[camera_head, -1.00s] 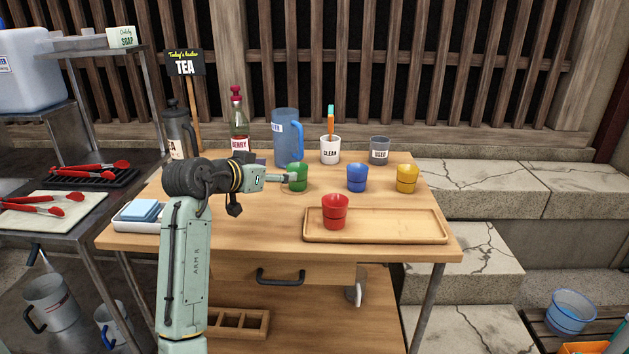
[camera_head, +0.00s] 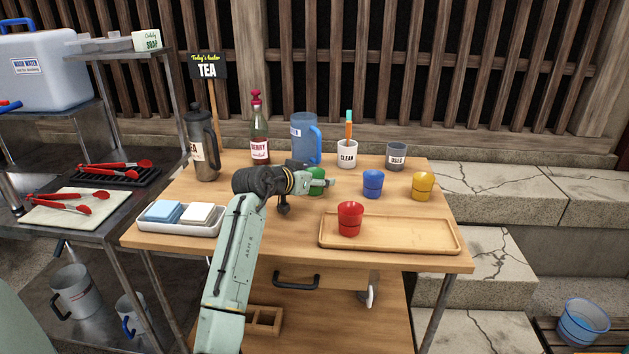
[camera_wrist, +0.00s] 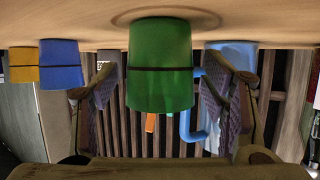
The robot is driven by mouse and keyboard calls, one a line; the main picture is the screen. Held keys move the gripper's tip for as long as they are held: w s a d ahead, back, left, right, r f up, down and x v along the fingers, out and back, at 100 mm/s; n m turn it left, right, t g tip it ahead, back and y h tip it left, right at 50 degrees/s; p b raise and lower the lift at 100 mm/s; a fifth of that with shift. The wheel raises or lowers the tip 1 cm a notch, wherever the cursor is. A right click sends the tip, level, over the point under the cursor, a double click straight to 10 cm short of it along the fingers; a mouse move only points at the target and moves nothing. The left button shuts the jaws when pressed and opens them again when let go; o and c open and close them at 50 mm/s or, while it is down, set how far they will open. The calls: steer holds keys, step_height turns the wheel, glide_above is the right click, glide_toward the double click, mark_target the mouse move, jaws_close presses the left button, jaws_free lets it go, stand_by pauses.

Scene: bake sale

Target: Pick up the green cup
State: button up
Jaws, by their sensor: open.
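The green cup (camera_head: 316,188) stands on the wooden table, partly hidden by my gripper (camera_head: 325,182) in the head view. In the wrist view the picture is upside down, and the green cup (camera_wrist: 161,65) hangs from the tabletop at the top centre. My gripper's two open fingers (camera_wrist: 165,95) show on its left and right, with a gap on each side. The cup lies between them in the picture; I cannot tell how deep it sits between the pads.
A blue cup (camera_head: 373,184) and a yellow cup (camera_head: 422,186) stand to the right. A red cup (camera_head: 350,219) is on a wooden tray (camera_head: 400,241) in front. A blue pitcher (camera_head: 305,140), a berry bottle (camera_head: 259,135) and a cup marked CLEAN (camera_head: 347,155) stand behind.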

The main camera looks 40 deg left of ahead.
steer(key=c, duration=1)
steer(key=shift+r, duration=0.15)
steer(key=shift+c, duration=0.2)
